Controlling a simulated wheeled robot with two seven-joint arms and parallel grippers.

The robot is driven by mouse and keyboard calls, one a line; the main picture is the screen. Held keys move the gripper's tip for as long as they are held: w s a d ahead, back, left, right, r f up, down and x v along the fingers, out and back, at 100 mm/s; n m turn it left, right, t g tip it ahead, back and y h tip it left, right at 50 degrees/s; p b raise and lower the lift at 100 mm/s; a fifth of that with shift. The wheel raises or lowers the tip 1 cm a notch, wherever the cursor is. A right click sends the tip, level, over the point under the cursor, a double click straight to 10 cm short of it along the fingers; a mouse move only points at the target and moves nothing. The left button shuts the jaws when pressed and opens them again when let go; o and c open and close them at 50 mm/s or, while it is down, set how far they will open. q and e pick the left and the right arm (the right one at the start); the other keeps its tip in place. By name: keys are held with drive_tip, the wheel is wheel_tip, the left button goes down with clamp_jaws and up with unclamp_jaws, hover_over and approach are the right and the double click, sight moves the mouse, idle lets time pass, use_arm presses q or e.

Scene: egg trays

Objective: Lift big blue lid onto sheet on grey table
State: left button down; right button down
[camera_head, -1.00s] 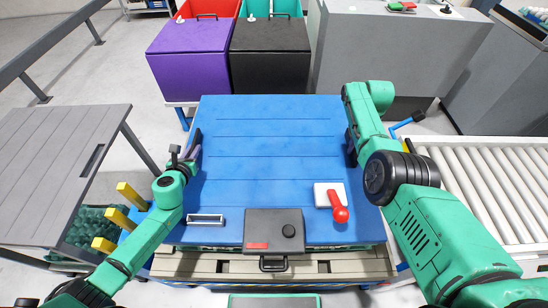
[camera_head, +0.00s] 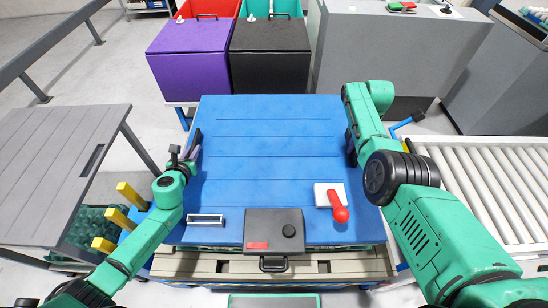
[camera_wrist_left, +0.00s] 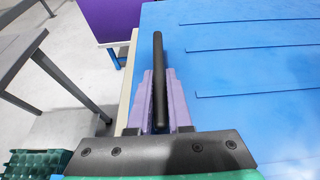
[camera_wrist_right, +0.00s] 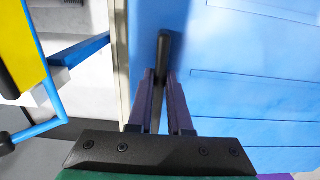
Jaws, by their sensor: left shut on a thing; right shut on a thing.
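The big blue lid (camera_head: 265,165) lies flat in front of me. Dark bar handles stand at its left and right edges. My left gripper (camera_head: 191,153) is at the left edge, shut on the left handle (camera_wrist_left: 158,75). My right gripper (camera_head: 352,147) is at the right edge, shut on the right handle (camera_wrist_right: 163,55). The grey table (camera_head: 65,165) stands to the left, its slatted top bare in the part in view. I cannot make out a separate sheet on it.
A grey box (camera_head: 274,228), a white pad with a red-knobbed lever (camera_head: 338,208) and a small metal frame (camera_head: 206,220) are at the lid's near edge. Yellow posts (camera_head: 130,194) stand between table and lid. A roller conveyor (camera_head: 490,185) is at right; purple (camera_head: 190,60) and black bins (camera_head: 270,60) stand behind.

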idle(0.6)
